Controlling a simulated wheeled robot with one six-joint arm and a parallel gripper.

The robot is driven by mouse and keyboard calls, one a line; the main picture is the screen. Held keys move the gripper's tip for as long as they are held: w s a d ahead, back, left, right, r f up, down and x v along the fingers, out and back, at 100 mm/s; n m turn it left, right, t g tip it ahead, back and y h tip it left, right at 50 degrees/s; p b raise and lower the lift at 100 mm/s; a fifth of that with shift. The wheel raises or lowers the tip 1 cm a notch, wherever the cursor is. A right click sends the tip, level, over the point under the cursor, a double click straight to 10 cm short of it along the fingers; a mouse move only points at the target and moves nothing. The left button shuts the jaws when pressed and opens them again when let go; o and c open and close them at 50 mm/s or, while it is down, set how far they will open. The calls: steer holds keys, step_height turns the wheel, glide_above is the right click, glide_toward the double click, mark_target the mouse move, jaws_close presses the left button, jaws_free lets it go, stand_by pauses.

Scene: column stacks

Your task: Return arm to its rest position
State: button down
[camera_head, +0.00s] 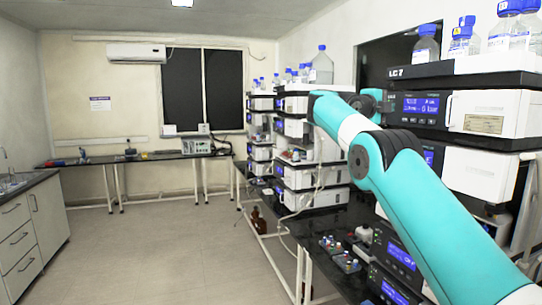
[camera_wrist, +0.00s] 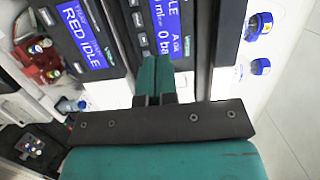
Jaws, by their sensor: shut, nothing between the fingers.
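My gripper (camera_wrist: 154,68) shows in the wrist view with its two teal fingers together and nothing between them. It points at the front panels of a stack of instruments with blue displays, and its distance from them is hard to tell. In the head view my teal and white arm (camera_head: 430,215) reaches from the lower right up over the bench and bends back at its far end. The fingers cannot be made out there.
An instrument stack with an LC 7 label (camera_head: 460,70) and bottles on top stands close to my arm at right. Another stack (camera_head: 312,160) stands farther back. A vial tray (camera_head: 340,255) lies on the black bench. The floor (camera_head: 180,240) at left is clear.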

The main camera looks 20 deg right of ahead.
steer(key=w+a+f+n+t+y+b, duration=0.2)
steer(key=w+a+f+n+t+y, duration=0.15)
steer(key=a+n, duration=0.45)
steer(key=w+a+f+n+t+y+b, duration=0.25)
steer(key=a+f+n+t+y, duration=0.2)
steer(key=a+n, duration=0.25)
steer(key=s+a+f+n+g+y+b, duration=0.1)
steer(key=s+a+f+n+y, duration=0.35)
steer(key=a, duration=0.25)
steer(key=s+a+f+n+g+y+b, duration=0.1)
steer(key=s+a+f+n+y+b, duration=0.15)
steer(key=s+a+f+n, duration=0.45)
steer(key=s+a+f+n+g+y+b, duration=0.1)
steer(key=s+a+f+n+g+y, duration=0.1)
steer(key=s, duration=0.9)
steer(key=s+a+f+n+g+y+b, duration=0.1)
steer(key=s+a+f+n+g+y, duration=0.1)
steer(key=s+a+f+n+g, duration=0.2)
steer(key=s+a+f+n+g+y+b, duration=0.1)
steer(key=s+a+f+n, duration=0.7)
steer(key=s, duration=1.1)
step_height(320, 180, down, 3)
steer(key=shift+a+f+g+y+b, duration=0.1)
steer(key=shift+a+g+y+b, duration=0.25)
steer(key=shift+a+g+y, duration=0.65)
